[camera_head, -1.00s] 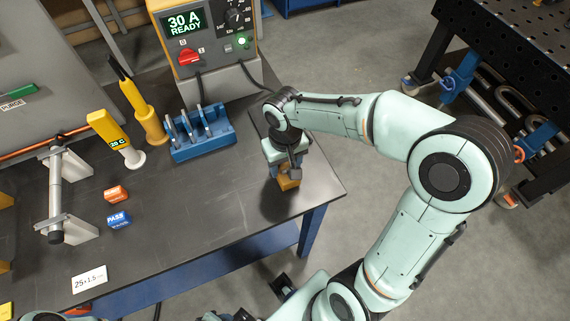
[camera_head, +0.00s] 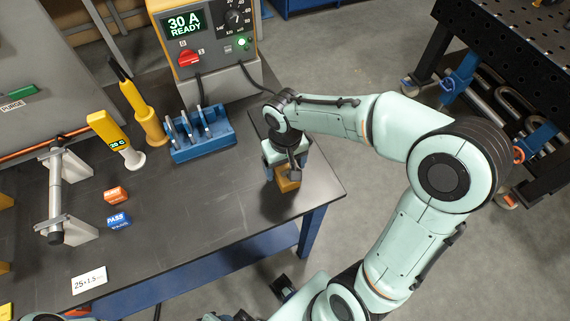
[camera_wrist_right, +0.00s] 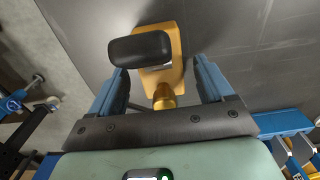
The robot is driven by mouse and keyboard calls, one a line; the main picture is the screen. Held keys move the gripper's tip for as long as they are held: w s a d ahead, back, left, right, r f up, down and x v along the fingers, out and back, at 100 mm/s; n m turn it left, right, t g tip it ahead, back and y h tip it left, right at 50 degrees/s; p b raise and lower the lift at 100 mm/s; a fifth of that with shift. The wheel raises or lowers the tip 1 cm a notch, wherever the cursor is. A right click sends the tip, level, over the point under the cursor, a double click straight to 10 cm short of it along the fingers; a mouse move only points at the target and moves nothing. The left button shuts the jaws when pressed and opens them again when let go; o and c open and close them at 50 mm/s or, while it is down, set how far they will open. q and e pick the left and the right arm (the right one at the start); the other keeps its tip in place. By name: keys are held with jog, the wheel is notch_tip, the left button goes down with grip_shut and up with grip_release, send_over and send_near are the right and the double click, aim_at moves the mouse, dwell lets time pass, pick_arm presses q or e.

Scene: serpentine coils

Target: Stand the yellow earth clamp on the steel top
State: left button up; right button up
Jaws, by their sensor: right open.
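The yellow earth clamp (camera_head: 287,183) stands on the steel top (camera_head: 308,172) near the right end of the bench. In the right wrist view the clamp (camera_wrist_right: 174,74) shows a yellow body with a black block (camera_wrist_right: 140,48) over part of it. My right gripper (camera_head: 284,172) is over the clamp from above and hides much of it in the head view. In the right wrist view its blue fingers (camera_wrist_right: 163,85) are apart, one on each side of the clamp, with gaps showing. My left gripper is not seen; only a bit of my body shows at the bottom edge.
A grey and orange power unit (camera_head: 212,45) stands at the back. A blue rack (camera_head: 202,140) with several tools is left of my right gripper. The front middle is clear.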

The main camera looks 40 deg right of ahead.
aim_at(285, 170)
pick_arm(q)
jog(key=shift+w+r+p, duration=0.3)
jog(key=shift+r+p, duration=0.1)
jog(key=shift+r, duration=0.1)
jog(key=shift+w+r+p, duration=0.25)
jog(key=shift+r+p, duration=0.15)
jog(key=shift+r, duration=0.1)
pick_arm(e)
notch_tip(285, 170, up, 12)
jog(key=shift+f, duration=0.15)
